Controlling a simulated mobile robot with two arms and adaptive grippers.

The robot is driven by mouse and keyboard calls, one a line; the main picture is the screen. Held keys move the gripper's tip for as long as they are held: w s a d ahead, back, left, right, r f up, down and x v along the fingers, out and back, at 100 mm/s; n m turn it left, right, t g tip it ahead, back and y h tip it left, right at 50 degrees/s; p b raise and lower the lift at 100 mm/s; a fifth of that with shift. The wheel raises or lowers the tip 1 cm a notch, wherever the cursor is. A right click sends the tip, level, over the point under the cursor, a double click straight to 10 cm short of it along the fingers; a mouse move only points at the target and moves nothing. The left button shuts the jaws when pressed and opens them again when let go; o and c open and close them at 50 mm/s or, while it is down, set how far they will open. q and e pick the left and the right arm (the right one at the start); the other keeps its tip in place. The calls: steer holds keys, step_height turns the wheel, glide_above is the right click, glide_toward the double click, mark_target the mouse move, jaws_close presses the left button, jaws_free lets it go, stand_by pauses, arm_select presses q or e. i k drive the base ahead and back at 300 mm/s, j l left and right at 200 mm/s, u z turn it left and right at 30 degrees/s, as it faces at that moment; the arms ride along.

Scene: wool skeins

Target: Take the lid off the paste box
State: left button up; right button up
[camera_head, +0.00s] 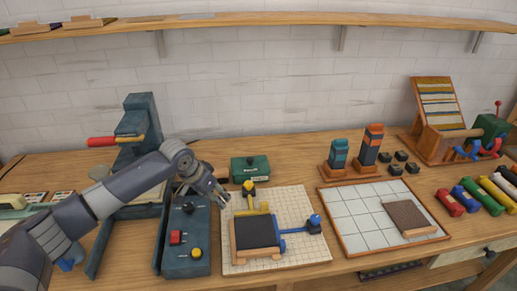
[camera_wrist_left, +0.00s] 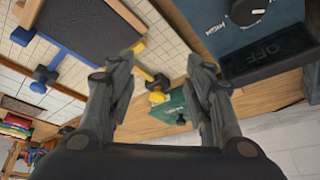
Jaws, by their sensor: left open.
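The green paste box (camera_head: 250,168) stands on the table behind the gridded board. Its lid with a small dark knob (camera_head: 250,159) appears to sit on top. In the left wrist view the box (camera_wrist_left: 170,107) shows between and beyond the fingers, partly hidden by the right-hand finger. My left gripper (camera_head: 222,196) is open and empty, in front of the box and a little to its left, above the table and apart from the box. The fingers also show spread in the left wrist view (camera_wrist_left: 158,72). My right gripper is not in view.
A blue-grey control box (camera_head: 187,240) with red and yellow buttons stands below my left arm. A gridded board (camera_head: 290,205) holds a dark pad (camera_head: 256,232) with yellow and blue clamps. A press (camera_head: 140,125) with a red handle stands left. Bare table lies right of the paste box.

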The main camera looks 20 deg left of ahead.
mark_target(240, 166)
steer(key=i, duration=0.85)
